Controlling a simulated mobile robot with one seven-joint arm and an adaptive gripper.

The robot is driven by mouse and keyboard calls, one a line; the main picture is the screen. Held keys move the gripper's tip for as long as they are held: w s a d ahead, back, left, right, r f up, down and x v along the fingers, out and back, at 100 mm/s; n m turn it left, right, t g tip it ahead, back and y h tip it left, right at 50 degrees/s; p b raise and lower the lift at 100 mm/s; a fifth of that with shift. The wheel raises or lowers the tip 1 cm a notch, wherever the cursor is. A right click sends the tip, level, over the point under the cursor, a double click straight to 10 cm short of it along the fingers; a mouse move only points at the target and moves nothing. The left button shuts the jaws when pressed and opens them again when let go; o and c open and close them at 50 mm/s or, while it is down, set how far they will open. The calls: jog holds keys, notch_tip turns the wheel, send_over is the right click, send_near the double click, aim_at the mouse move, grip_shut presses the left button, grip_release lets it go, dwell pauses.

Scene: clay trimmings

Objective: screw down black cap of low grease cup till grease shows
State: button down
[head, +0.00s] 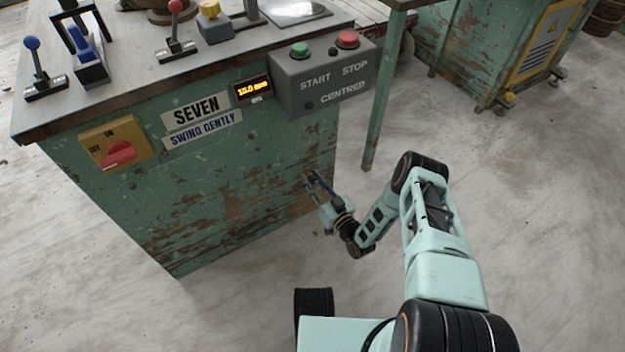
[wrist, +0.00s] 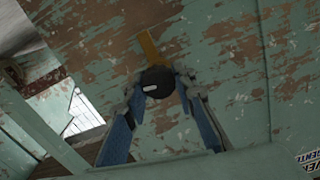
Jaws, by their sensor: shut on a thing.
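The black cap (wrist: 156,81) of the low grease cup shows in the wrist view, round and dark with a small pale mark on its face. A brass-coloured piece (wrist: 148,46) sticks out just above it against the worn green panel. My gripper (wrist: 158,84) is shut on the cap, one finger at each side. In the head view my gripper (head: 312,180) reaches low at the right end of the green cabinet, and the cap itself is too small to make out there. I see no grease around the cap.
The green cabinet (head: 230,180) carries a START/STOP box (head: 322,75), a red rotary switch (head: 117,152) and levers on top. A table leg (head: 378,120) stands to the right of my gripper. The floor (head: 540,200) at the right is clear.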

aim_at(307, 153)
jog(key=c, duration=1.6)
grip_release()
notch_tip(307, 153, up, 10)
